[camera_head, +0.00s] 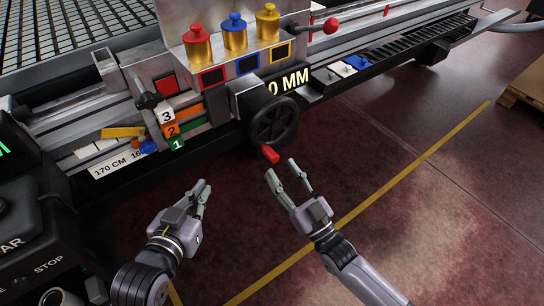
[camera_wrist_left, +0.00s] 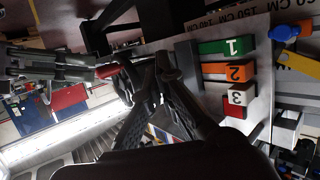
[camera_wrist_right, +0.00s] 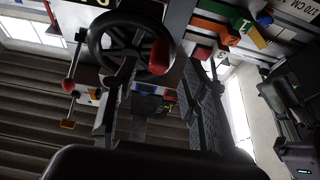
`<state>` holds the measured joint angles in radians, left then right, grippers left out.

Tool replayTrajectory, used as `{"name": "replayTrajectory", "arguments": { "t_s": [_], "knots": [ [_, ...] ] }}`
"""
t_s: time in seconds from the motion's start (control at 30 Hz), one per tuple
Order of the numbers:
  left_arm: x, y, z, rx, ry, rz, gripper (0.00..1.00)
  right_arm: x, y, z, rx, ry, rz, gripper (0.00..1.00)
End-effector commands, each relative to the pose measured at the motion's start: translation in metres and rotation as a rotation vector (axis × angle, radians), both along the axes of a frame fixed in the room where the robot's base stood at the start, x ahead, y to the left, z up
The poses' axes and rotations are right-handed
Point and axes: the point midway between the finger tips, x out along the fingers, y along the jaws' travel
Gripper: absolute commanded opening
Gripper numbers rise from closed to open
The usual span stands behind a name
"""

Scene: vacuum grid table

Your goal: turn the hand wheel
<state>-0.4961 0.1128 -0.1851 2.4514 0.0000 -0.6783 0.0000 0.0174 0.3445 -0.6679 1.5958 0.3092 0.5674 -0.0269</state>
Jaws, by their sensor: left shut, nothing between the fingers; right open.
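The black hand wheel (camera_head: 273,120) is on the front of the machine in the head view, with a red handle (camera_head: 269,153) at its lower rim. My right gripper (camera_head: 282,172) is open and empty just below the handle, apart from it in the head view. In the right wrist view the wheel (camera_wrist_right: 95,42) and its red handle (camera_wrist_right: 159,57) show beyond the open fingers. My left gripper (camera_head: 203,188) is shut and empty, to the lower left of the wheel. In the left wrist view its fingers (camera_wrist_left: 160,62) meet; the red handle (camera_wrist_left: 106,70) shows past them at left.
Numbered blocks, white 3, orange 2 and green 1 (camera_head: 178,143), stick out left of the wheel. Gold cylinders with coloured knobs (camera_head: 235,36) stand above it. A red-knobbed lever (camera_head: 330,25) is at upper right. The floor (camera_head: 400,140) in front is clear, with a yellow line.

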Motion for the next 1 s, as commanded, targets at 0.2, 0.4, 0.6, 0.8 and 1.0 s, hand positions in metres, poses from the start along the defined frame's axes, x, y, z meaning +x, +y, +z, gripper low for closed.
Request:
{"name": "replayTrajectory", "arguments": {
  "t_s": [0.2, 0.4, 0.6, 0.8, 1.0],
  "knots": [
    [0.008, -0.005, 0.019, -0.028, -0.112, -0.007, 0.0, 0.029, 0.021, 0.013, 0.001, -0.001, -0.001, 0.41],
    [0.01, -0.007, 0.03, -0.041, -0.164, -0.011, 0.0, 0.04, 0.029, 0.02, -0.001, 0.001, 0.0, 0.41],
    [0.011, -0.008, 0.031, -0.043, -0.172, -0.012, 0.0, 0.041, 0.03, 0.02, -0.001, 0.002, 0.0, 0.41],
    [0.011, -0.008, 0.031, -0.043, -0.171, -0.012, 0.0, 0.041, 0.03, 0.02, -0.001, 0.002, -0.001, 0.34],
    [0.01, -0.008, 0.031, -0.043, -0.171, -0.012, 0.0, 0.041, 0.03, 0.02, -0.001, 0.002, -0.001, 0.21]
  ]
}}
